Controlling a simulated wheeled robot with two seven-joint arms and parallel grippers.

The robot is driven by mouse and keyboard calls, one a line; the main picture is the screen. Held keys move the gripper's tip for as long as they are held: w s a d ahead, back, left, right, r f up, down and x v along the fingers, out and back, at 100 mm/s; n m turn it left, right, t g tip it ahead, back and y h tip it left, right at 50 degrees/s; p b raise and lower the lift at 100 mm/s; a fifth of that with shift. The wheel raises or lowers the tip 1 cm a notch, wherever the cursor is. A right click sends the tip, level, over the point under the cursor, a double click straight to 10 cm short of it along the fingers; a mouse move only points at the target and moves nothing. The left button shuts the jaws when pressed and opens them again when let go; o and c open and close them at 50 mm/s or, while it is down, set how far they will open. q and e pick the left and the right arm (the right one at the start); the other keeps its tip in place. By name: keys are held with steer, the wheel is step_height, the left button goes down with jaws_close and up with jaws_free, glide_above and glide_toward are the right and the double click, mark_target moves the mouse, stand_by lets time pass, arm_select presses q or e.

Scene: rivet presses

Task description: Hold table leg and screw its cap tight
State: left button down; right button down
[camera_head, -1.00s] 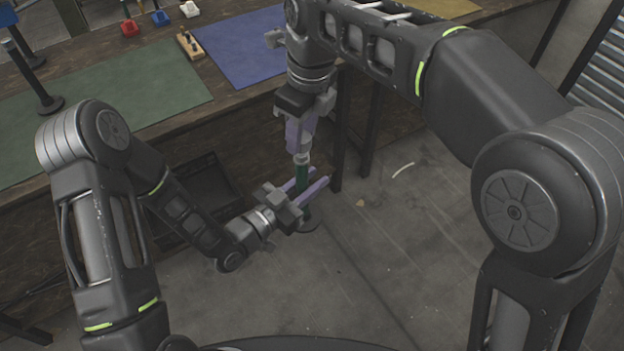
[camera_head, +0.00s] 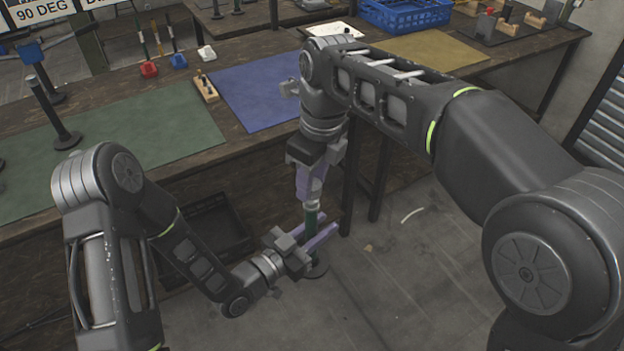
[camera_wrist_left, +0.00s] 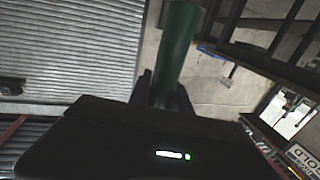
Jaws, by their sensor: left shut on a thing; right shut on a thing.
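The table leg (camera_head: 312,222) is a green upright tube with a dark round foot (camera_head: 314,270) at its lower end. My left gripper (camera_head: 318,240) is shut on the green tube from the side, its purple fingers around it. My right gripper (camera_head: 311,190) points down from above and is shut at the top of the leg. The cap is hidden between its purple fingers, with only a pale bit showing below them. In the left wrist view the green leg (camera_wrist_left: 174,50) rises between dark fingers.
A workbench with a green mat (camera_head: 110,150) and a blue mat (camera_head: 265,85) stands behind the arms. A wooden block with pegs (camera_head: 206,88) lies between the mats. A blue crate (camera_head: 405,16) is at the back. The floor (camera_head: 420,270) right of the leg is clear.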

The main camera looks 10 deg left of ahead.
mark_target(314, 199)
steer(key=shift+f, duration=0.1)
steer(key=shift+f, duration=0.85)
steer(key=shift+f, duration=0.55)
stand_by(0.3)
steer(key=shift+m, duration=0.8)
steer(key=m, duration=0.2)
steer(key=f+m, duration=0.1)
steer(key=m, duration=0.1)
steer(key=shift+s+h, duration=0.2)
steer(key=shift+h, duration=0.2)
steer(key=m, duration=0.2)
steer(key=shift+d+f+m, duration=0.25)
steer(key=shift+m, duration=0.05)
steer(key=shift+r+m, duration=0.15)
steer(key=shift+m, duration=0.25)
steer(key=shift+w+a+r+m+t, duration=0.1)
steer(key=shift+a+r+m+t, duration=0.15)
steer(key=shift+r+m+t, duration=0.25)
